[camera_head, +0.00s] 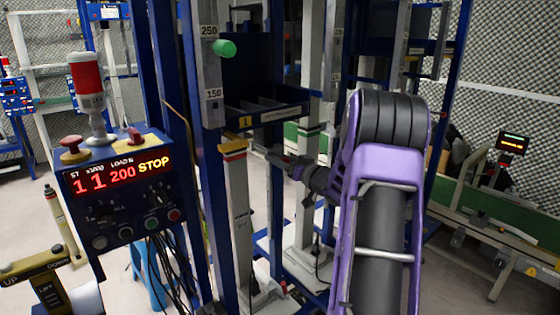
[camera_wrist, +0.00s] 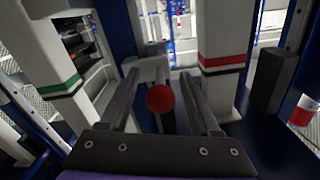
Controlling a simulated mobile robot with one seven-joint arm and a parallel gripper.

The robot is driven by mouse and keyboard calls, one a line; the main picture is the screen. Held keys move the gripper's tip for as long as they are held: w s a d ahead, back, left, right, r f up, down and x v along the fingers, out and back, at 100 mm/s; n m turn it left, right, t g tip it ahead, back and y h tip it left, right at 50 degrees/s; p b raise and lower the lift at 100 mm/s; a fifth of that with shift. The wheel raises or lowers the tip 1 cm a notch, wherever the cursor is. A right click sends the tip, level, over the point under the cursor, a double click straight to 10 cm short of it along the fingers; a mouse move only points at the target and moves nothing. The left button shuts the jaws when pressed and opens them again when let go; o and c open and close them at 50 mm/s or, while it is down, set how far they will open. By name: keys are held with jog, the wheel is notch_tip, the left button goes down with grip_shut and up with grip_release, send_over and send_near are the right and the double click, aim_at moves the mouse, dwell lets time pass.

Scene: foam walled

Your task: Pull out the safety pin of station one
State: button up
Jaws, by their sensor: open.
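The red ball-shaped knob (camera_wrist: 160,98), which looks like the pin's head, sits between the two dark fingers of my gripper (camera_wrist: 160,80) in the wrist view. The gripper is open, and a gap shows on each side of the knob. The pin's shaft is not clearly visible. In the head view my gripper (camera_head: 272,156) reaches left toward a grey post (camera_head: 236,200) with a red and yellow band at its top. The knob cannot be made out in the head view.
A control box (camera_head: 122,196) at the left shows red digits and "STOP". A red and white lamp (camera_head: 88,85) stands on it. Blue frame posts stand close around my arm. A conveyor (camera_head: 500,215) is at the right.

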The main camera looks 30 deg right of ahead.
jog(key=shift+c, duration=0.3)
grip_shut()
dwell(1.2)
